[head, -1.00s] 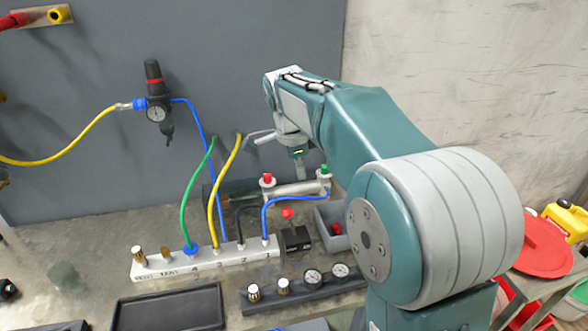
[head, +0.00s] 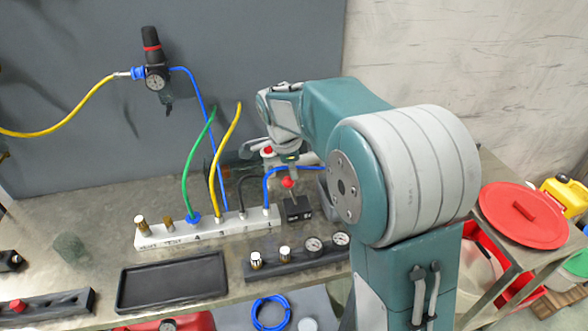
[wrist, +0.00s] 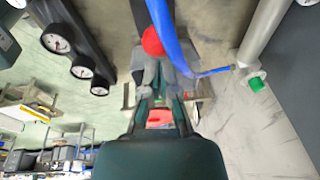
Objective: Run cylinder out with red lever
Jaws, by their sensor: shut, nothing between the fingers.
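The red lever knob (head: 288,182) stands on a small black valve block (head: 297,208) to the right of the white manifold. The cylinder (head: 300,160) lies behind it against the wall, partly hidden by my arm. In the wrist view the cylinder (wrist: 264,28) is at the right, with a green fitting on its end. My gripper (wrist: 155,75) is shut and empty, its tips close to the red knob (wrist: 153,41) in that view. I cannot tell whether they touch it.
A blue hose (head: 268,185) rises beside the lever and crosses close to the fingers in the wrist view. The white manifold (head: 205,232) carries green and yellow hoses. A gauge block (head: 295,262) and black tray (head: 172,282) lie in front.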

